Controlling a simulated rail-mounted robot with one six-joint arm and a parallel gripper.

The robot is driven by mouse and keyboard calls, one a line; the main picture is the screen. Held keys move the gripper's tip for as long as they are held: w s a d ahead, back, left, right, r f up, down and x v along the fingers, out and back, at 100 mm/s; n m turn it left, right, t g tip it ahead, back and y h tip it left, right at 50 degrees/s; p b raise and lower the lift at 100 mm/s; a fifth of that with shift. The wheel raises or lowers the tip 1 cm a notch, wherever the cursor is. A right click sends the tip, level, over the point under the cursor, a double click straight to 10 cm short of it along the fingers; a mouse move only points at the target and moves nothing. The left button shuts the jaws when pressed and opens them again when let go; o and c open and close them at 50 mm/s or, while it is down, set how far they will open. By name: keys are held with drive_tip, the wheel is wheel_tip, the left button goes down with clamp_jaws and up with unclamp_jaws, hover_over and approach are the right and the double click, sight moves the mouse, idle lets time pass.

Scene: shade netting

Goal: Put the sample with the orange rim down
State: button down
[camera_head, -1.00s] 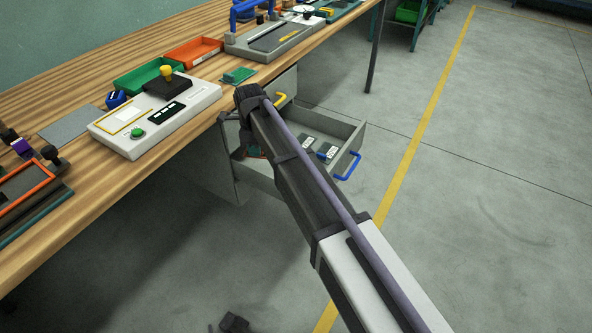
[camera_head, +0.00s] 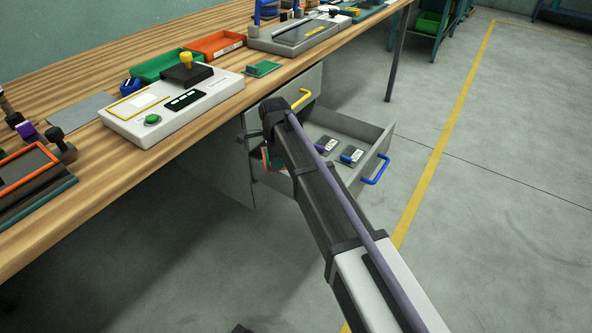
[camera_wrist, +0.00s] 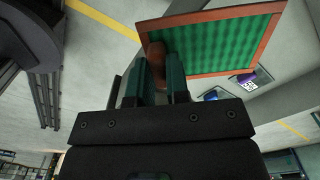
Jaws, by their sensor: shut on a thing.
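My gripper (camera_wrist: 157,80) is shut on the brown handle of the sample with the orange rim. The sample (camera_wrist: 220,38) is a flat green panel with a brownish-orange border, tilted beyond the fingertips in the wrist view. In the head view only a small orange and green part of it (camera_head: 268,158) shows, beside my arm at the left end of the open drawer (camera_head: 378,146). My arm hides the fingers and most of the sample there, so I cannot tell whether it touches the drawer.
The drawer has a blue handle (camera_head: 376,170) and holds small dark pieces with white labels (camera_head: 351,155). A yellow-handled drawer (camera_head: 301,97) is above it.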

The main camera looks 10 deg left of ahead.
drive_tip(key=w+d, duration=0.5)
drive_tip(key=w, duration=0.4)
drive_tip(key=f+b, duration=0.5)
drive_tip(key=s+f+b, duration=0.1)
drive_tip(key=f+b, duration=0.2)
drive_tip(key=shift+a+f, duration=0.15)
drive_tip(key=shift+a, duration=0.15)
wheel_tip(320, 180, down, 4)
drive_tip(key=b, duration=0.4)
drive_tip(key=shift+f+b, duration=0.15)
drive_tip(key=shift+b, duration=0.15)
drive_tip(key=shift+r+p, duration=0.3)
drive_tip(key=shift+f, duration=0.25)
drive_tip(key=c, duration=1.1)
unclamp_jaws()
drive_tip(key=shift+r, duration=0.1)
wheel_tip(320, 180, up, 12)
drive_tip(key=p, duration=1.2)
drive_tip(key=shift+r, duration=0.2)
